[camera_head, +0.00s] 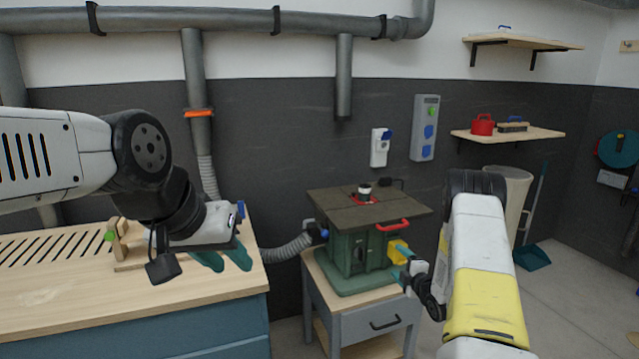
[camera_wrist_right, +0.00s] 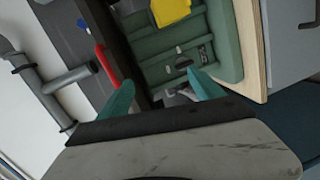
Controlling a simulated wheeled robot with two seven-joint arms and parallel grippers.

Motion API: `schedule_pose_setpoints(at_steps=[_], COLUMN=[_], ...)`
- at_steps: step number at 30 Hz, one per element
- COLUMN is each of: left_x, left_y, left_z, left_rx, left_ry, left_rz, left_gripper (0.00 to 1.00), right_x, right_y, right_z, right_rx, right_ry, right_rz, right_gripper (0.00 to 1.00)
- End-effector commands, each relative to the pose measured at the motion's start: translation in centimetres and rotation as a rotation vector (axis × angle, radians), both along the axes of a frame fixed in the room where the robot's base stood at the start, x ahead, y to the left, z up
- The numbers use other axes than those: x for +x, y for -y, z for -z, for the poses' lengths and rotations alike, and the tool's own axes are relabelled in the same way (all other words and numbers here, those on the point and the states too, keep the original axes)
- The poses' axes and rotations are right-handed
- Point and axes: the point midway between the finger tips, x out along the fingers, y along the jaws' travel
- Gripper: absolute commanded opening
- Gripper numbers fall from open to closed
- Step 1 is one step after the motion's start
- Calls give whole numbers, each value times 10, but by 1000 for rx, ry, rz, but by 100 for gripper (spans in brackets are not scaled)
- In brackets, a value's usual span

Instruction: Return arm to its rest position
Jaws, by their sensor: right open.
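My left gripper (camera_head: 224,261) hangs over the light wooden workbench (camera_head: 60,290) at the left of the head view. Its two teal fingers are spread, with nothing seen between them. My right gripper (camera_head: 404,262) is beside the green machine (camera_head: 365,262), at its right side near the yellow part (camera_head: 398,250). In the wrist view the right gripper (camera_wrist_right: 162,94) has its teal fingers wide apart and empty, facing the green housing (camera_wrist_right: 185,50). I cannot tell the exact gap between fingers and machine.
The machine stands on a grey cabinet (camera_head: 365,318) with a drawer. Its dark top (camera_head: 340,203) and red handle (camera_head: 393,225) are near my right arm. A grey hose (camera_head: 288,248) runs to the bench.

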Motion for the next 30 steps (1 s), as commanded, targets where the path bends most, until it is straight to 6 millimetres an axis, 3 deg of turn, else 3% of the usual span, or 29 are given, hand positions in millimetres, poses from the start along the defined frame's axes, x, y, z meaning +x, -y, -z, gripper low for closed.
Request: schedule_pose_setpoints(at_steps=[7,14,18,23,30], left_x=[0,0,0,0,0], left_y=[0,0,0,0,0], left_z=[0,0,0,0,0], left_rx=[0,0,0,0,0], left_ry=[0,0,0,0,0], left_rz=[0,0,0,0,0], left_gripper=[34,34,34,34,34], right_x=[12,-26,-69,-135,-258], right_y=[7,-2,-14,-35,-75], right_z=[-103,-197,-243,-284,-318], right_rx=[155,388,546,731,993], right_ry=[-146,-314,-415,-535,-732], right_rz=[149,322,423,529,677], right_gripper=[76,76,76,76,76])
